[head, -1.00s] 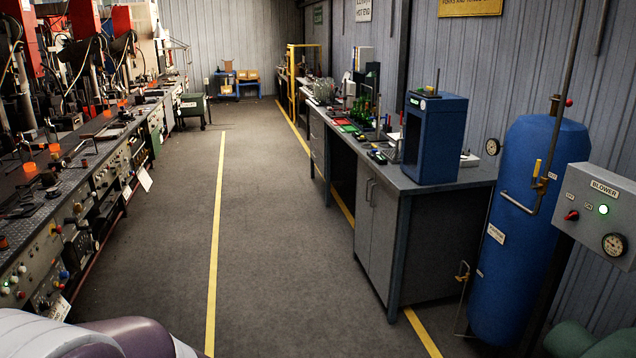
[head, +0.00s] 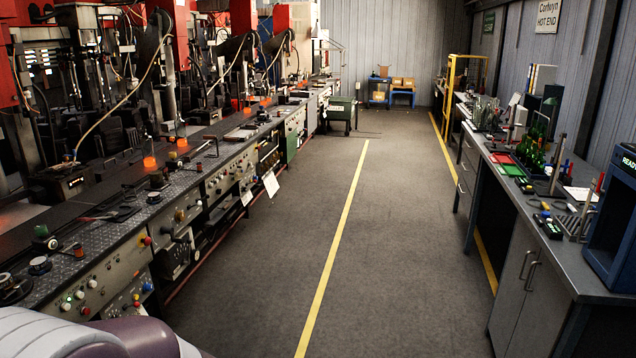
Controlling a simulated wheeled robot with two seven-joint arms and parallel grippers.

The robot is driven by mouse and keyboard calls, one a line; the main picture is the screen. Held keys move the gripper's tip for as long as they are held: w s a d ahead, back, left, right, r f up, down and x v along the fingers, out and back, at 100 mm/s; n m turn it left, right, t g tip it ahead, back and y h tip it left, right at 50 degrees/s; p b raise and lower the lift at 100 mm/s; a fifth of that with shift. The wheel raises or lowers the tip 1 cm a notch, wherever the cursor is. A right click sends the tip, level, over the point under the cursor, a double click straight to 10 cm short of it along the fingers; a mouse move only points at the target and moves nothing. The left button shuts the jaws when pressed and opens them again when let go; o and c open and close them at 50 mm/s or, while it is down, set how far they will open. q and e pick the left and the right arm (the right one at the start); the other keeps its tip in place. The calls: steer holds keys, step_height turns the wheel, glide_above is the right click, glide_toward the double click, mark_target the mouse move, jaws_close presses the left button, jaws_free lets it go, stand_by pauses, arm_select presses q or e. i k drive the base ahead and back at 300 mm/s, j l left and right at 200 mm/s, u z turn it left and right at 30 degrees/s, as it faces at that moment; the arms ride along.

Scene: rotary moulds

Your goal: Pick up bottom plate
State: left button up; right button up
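I cannot pick out a bottom plate for certain in the head view. Several small metal parts lie on the long machine bench (head: 130,205) at the left, including round dark pieces (head: 40,265) near its front end and a flat dark piece (head: 118,214) further along. They are too small to name surely. Neither of my grippers shows in the head view. Only a part of my own arm is at the bottom left corner.
A workbench (head: 535,262) with tools, green bottles (head: 536,158) and a blue box unit (head: 612,215) stands at the right. Glowing orange pieces (head: 149,162) sit on the machine bench. The grey aisle floor (head: 400,270), with a yellow line (head: 338,245), is clear.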

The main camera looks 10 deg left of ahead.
mark_target(154, 197)
steer(key=i+j+u, duration=0.1)
steer(key=i+u, duration=0.15)
steer(key=i, duration=0.2)
steer(key=i+u, duration=0.25)
steer(key=i, duration=0.25)
steer(key=i+u, duration=0.25)
steer(key=i, duration=0.25)
steer(key=i+l+u, duration=0.25)
steer(key=i, duration=0.2)
steer(key=i+l+u, duration=0.25)
steer(key=i, duration=0.2)
steer(key=i+l+u, duration=0.1)
steer(key=i+u, duration=0.35)
steer(key=i+l+u, duration=0.2)
steer(key=u, duration=0.25)
steer(key=i+l+u, duration=0.7)
steer(key=u, duration=0.25)
steer(key=i+l+u, duration=0.15)
steer(key=l+u, duration=0.3)
steer(key=l, duration=0.15)
steer(key=l+u, duration=0.45)
steer(key=i+l, duration=0.05)
steer(key=l, duration=0.05)
